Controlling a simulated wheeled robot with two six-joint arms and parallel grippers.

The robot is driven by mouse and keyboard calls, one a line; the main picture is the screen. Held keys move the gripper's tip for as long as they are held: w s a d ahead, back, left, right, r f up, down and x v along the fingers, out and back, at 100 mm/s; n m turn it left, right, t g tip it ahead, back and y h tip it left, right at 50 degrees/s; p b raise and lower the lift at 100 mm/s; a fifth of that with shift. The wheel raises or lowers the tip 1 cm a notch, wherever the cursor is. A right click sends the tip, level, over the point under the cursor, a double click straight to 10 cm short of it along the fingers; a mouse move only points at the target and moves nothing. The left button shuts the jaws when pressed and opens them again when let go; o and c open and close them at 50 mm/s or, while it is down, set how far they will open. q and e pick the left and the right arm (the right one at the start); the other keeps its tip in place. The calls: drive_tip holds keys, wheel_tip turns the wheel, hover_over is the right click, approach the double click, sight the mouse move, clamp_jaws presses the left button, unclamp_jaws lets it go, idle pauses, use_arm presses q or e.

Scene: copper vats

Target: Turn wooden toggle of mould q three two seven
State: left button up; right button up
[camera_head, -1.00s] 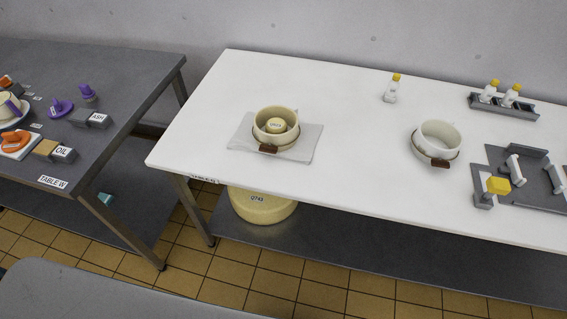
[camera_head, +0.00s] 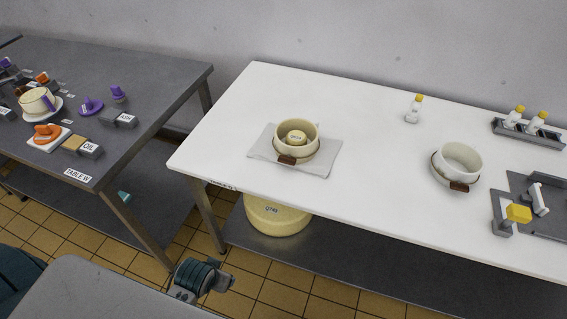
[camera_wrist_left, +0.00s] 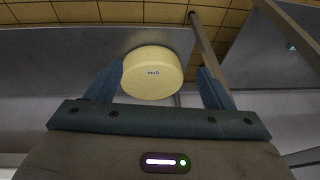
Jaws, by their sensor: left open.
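A cream mould (camera_head: 311,128) stands on a pale cloth on the white table, with a small labelled cheese (camera_head: 296,138) inside; its label is too small to read surely. A band runs around this mould, with a brown wooden toggle (camera_head: 287,160) at its front. A second, white mould (camera_head: 462,152) stands to the right, also with a band and brown toggle (camera_head: 459,186); it looks empty. My left gripper (camera_wrist_left: 156,78) is open and empty, its blue fingers apart in the left wrist view. It is away from both moulds. My right gripper is not in view.
A large yellow cheese wheel (camera_head: 277,220) lies on the shelf under the white table (camera_head: 375,165); it also shows in the wrist view (camera_wrist_left: 152,82). A dark table (camera_head: 150,75) at left holds labelled blocks. Bottles, a rack (camera_head: 528,133) and a grey tray stand at right.

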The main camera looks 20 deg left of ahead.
use_arm(q)
drive_tip(key=w+r+t, duration=0.2)
drive_tip(key=w+r, duration=0.2)
drive_tip(key=r, duration=0.2)
drive_tip(key=t+h, duration=0.1)
drive_tip(key=t, duration=1.1)
approach(286, 162)
drive_tip(key=shift+s+a+f, duration=0.25)
drive_tip(key=shift+s, duration=0.3)
drive_tip(key=shift+w+d+r, duration=0.1)
drive_tip(key=shift+w+d, duration=0.05)
drive_tip(key=shift+w, duration=0.1)
drive_tip(key=w+b, duration=0.1)
drive_tip(key=w, duration=0.9)
drive_tip(key=shift+w+b, duration=0.2)
drive_tip(key=shift+b, duration=0.15)
